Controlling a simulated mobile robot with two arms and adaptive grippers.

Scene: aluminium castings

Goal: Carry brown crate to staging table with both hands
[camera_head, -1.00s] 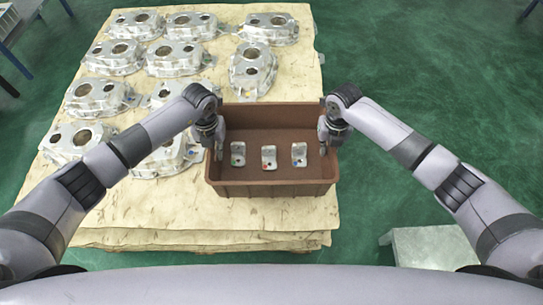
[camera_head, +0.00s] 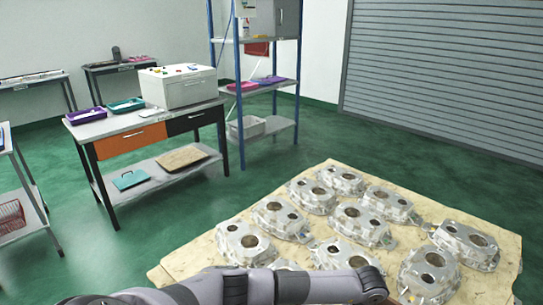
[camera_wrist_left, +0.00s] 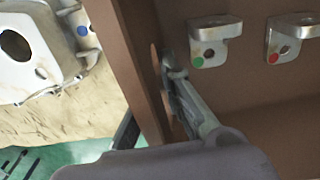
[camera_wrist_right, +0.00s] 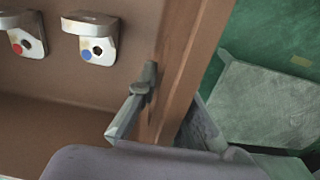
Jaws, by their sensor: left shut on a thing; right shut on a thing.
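My left gripper (camera_wrist_left: 152,105) is shut on one end wall, one finger inside and one outside. My right gripper (camera_wrist_right: 172,105) is shut on the opposite end wall in the same way. Inside the crate are metal brackets with coloured dots: green (camera_wrist_left: 212,36), red (camera_wrist_left: 288,38) and blue (camera_wrist_right: 96,40). Which surface is the staging table cannot be told for sure; a table with orange and black drawer fronts (camera_head: 98,128) stands at left.
Several aluminium castings (camera_head: 360,222) stand on a pale board-topped stack (camera_head: 200,258) in front. Other tables line the left side. Green floor (camera_head: 300,140) is open between. A grey box-like surface (camera_wrist_right: 268,105) lies below right of the crate.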

